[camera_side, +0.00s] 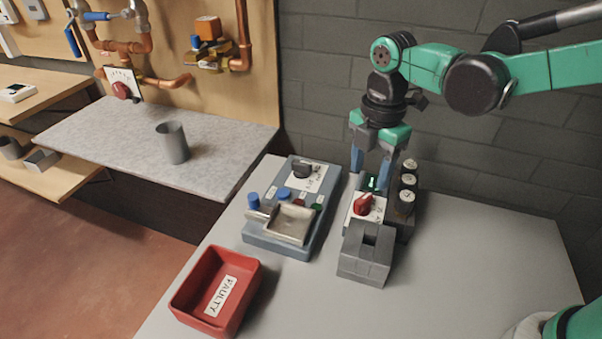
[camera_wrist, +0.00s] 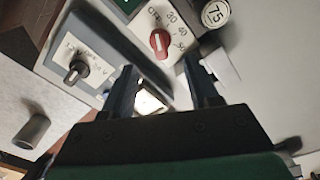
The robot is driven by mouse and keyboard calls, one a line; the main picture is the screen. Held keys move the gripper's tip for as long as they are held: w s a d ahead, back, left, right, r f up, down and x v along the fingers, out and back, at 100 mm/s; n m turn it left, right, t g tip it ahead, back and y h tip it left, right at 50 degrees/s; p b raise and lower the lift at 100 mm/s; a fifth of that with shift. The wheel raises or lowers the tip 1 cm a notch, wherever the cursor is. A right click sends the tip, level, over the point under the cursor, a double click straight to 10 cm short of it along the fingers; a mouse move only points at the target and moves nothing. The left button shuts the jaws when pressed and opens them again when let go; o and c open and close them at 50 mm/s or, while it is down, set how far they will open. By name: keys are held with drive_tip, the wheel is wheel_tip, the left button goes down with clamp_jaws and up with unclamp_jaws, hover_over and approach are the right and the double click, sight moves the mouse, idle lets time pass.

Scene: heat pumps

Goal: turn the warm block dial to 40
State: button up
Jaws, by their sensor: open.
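The warm block dial is a red knob (camera_side: 363,204) on a white plate at the front of the warm block unit. In the wrist view the red dial (camera_wrist: 160,43) has a white mark, and its scale shows OFF, 30, 40 and 50. The mark runs roughly up and down the picture, seemingly toward OFF; its exact setting is unclear. My gripper (camera_side: 372,168) points down, open and empty, above and just behind the dial, near the small green display (camera_side: 374,183). In the wrist view my gripper (camera_wrist: 160,85) has its fingers apart, with the dial beyond them, apparently untouched.
A grey slotted block (camera_side: 366,253) stands in front of the dial. Several round-lidded pots (camera_side: 407,182) stand close on the right. A blue-grey tester (camera_side: 262,236) with a black knob (camera_side: 303,170) is on the left. A red FAULTY bin (camera_side: 187,291) is front left. The table's right side is clear.

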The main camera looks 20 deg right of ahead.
sight(364, 197)
drive_tip(key=shift+f, duration=2.85)
clamp_jaws()
